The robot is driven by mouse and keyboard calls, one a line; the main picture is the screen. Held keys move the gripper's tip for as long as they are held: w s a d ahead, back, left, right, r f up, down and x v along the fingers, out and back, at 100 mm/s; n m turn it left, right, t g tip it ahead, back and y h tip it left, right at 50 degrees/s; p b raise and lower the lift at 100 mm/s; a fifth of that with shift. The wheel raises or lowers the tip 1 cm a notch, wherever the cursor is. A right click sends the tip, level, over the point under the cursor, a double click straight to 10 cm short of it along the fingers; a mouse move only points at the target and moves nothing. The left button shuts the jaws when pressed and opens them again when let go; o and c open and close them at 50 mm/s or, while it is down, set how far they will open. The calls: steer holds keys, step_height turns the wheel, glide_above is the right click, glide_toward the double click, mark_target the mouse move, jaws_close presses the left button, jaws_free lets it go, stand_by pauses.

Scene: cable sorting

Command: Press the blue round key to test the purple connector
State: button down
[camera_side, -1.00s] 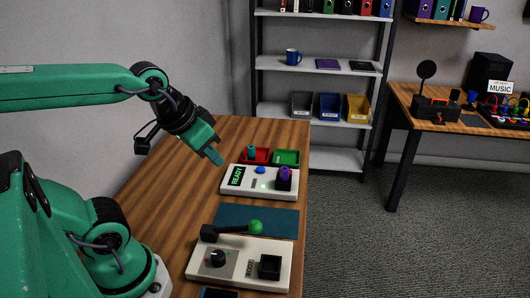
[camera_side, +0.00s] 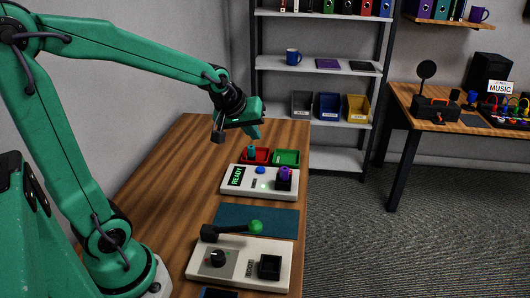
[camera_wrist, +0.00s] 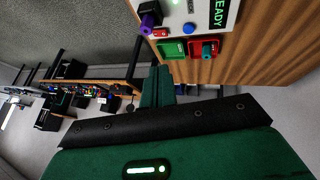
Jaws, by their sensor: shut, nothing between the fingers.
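The white tester box (camera_side: 238,189) stands on the wooden table with a green READY display (camera_side: 238,175). The blue round key (camera_side: 261,170) is on its top, near the back edge. The purple connector (camera_side: 284,173) stands upright in the black socket (camera_side: 283,185) at the box's right end. In the wrist view the key (camera_wrist: 189,28) and the connector (camera_wrist: 148,20) show near the top. My gripper (camera_side: 257,135) is shut and empty. It is in the air above and behind the box, apart from the key. The wrist view also shows its closed fingers (camera_wrist: 161,80).
Behind the box are a red tray (camera_side: 264,155) holding a teal connector (camera_side: 251,151) and a green tray (camera_side: 287,157). The table's left part is clear.

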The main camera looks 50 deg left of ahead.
mark_target(259, 170)
steer(key=w+a+f+n+y, duration=0.1)
steer(key=w+a+f+n, duration=0.4)
steer(key=w+a+f, duration=0.2)
steer(key=shift+w+a, duration=0.4)
steer(key=shift+a, duration=0.25)
steer(key=shift+f, duration=0.3)
steer(key=shift+f, duration=4.2)
steer(key=shift+f, duration=0.1)
steer(key=shift+a+f, duration=0.1)
steer(key=shift+f, duration=0.2)
steer(key=shift+f, duration=0.45)
steer(key=shift+r, duration=0.9)
